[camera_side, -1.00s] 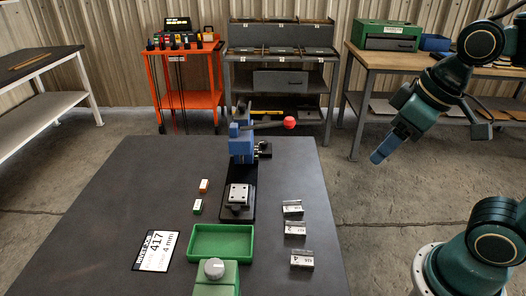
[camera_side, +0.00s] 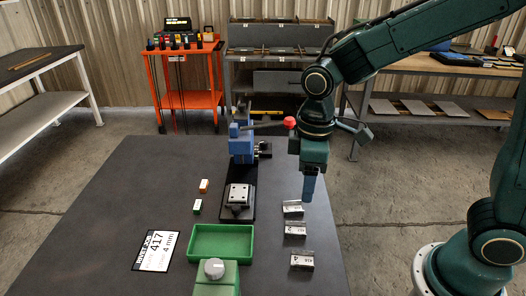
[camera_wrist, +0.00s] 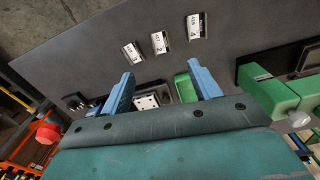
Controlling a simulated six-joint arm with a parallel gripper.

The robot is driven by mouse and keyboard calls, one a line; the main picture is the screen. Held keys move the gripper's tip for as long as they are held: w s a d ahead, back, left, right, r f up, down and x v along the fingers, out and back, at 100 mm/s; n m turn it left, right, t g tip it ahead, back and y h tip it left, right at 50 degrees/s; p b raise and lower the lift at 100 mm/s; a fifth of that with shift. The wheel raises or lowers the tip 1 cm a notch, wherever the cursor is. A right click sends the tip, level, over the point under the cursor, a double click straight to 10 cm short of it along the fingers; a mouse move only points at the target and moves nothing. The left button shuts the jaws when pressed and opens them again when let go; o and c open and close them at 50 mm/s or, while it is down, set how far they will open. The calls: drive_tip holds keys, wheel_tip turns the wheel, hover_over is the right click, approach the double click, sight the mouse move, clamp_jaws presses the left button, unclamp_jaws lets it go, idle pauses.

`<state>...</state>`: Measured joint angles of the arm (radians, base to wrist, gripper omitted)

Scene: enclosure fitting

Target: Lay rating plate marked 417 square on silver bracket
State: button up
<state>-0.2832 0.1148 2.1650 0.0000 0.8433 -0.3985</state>
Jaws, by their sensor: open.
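A white card (camera_side: 156,251) printed 417 and 4 mm lies flat at the table's left front. Three small silver pieces with white labels stand in a column on the right: back (camera_side: 293,208), middle (camera_side: 295,230), front (camera_side: 302,260). They also show in the wrist view (camera_wrist: 132,52); I cannot read their labels surely. A silver block with dark holes (camera_side: 239,194) sits on the black base of a blue clamp; it shows partly between my fingers in the wrist view (camera_wrist: 146,102). My gripper (camera_side: 309,191) is open and empty, pointing down above the table near the back silver piece.
The blue clamp (camera_side: 242,143) has a red-knobbed lever (camera_side: 289,123) close to my arm. A green tray (camera_side: 222,229) and a green block with a grey knob (camera_side: 215,277) stand in front.

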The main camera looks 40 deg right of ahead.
drive_tip(key=shift+w+a+f, duration=0.15)
drive_tip(key=shift+a+f, duration=0.1)
drive_tip(key=shift+f, duration=0.15)
hover_over(298, 232)
drive_tip(key=shift+f, duration=4.3)
drive_tip(key=shift+f, duration=2.6)
drive_tip(key=shift+c, duration=0.2)
drive_tip(key=c, duration=1.1)
